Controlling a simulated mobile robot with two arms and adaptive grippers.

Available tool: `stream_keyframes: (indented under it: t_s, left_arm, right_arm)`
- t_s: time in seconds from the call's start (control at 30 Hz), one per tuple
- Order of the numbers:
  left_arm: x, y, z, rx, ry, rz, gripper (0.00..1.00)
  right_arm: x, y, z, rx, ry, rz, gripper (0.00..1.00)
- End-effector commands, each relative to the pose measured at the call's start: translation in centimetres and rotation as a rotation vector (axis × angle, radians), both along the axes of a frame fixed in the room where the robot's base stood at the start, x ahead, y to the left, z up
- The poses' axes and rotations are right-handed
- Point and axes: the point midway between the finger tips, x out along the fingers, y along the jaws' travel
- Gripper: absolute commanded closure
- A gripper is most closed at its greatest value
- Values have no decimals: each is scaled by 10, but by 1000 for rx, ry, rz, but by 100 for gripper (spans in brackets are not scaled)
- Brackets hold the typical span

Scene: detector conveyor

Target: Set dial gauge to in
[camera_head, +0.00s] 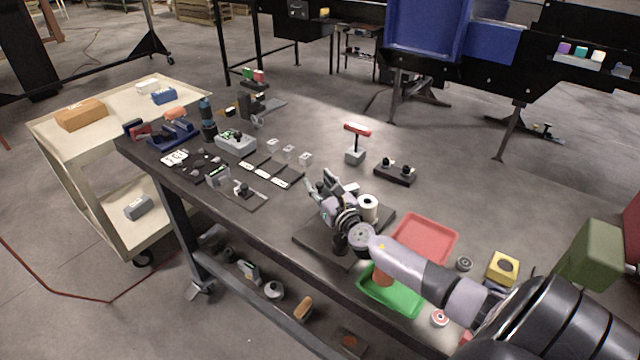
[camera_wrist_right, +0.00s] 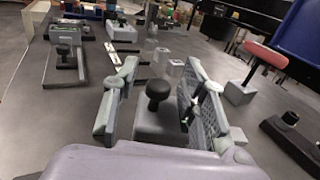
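My right gripper (camera_head: 328,188) is over the middle of the dark workbench. In the right wrist view my right gripper (camera_wrist_right: 161,74) has its two fingers spread wide apart. A round black knob (camera_wrist_right: 158,92) on a grey block (camera_wrist_right: 150,128) appears between the fingers, with clear gaps on both sides. In the head view my gripper and arm hide that spot. I cannot make out a dial face or its reading, so I cannot tell which part is the dial gauge. A plate with a black knob (camera_head: 243,189) lies farther left on the bench. My left gripper is not in view.
A white spool (camera_head: 368,203) stands close beside my right gripper. A red tray (camera_head: 427,238) and a green tray (camera_head: 388,292) lie near my forearm. A red-topped stand (camera_head: 355,155) and a black two-knob block (camera_head: 396,173) stand behind. A beige cart (camera_head: 75,140) is at left.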

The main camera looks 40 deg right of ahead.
Motion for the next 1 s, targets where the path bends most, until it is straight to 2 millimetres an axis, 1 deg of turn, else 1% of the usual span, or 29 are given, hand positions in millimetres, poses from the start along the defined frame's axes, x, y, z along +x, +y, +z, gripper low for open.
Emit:
stream_keyframes:
  t_s: [0.17, 0.37, 0.5, 0.8, 0.9, 1.0]
  left_arm:
    - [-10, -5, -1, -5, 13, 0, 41]
    - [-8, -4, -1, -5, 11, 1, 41]
    - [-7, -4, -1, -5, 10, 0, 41]
    - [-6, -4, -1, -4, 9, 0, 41]
    - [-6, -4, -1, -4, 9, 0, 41]
    - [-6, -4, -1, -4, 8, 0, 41]
  right_arm:
    - [0, 0, 0, 0, -1, 0, 61]
    - [0, 0, 11, -1, -4, 0, 61]
    - [0, 0, 27, -1, -3, 1, 61]
    - [0, 0, 76, -5, -3, 3, 61]
    - [0, 1, 88, -4, -2, 3, 61]
    - [0, 0, 97, -2, -2, 1, 61]
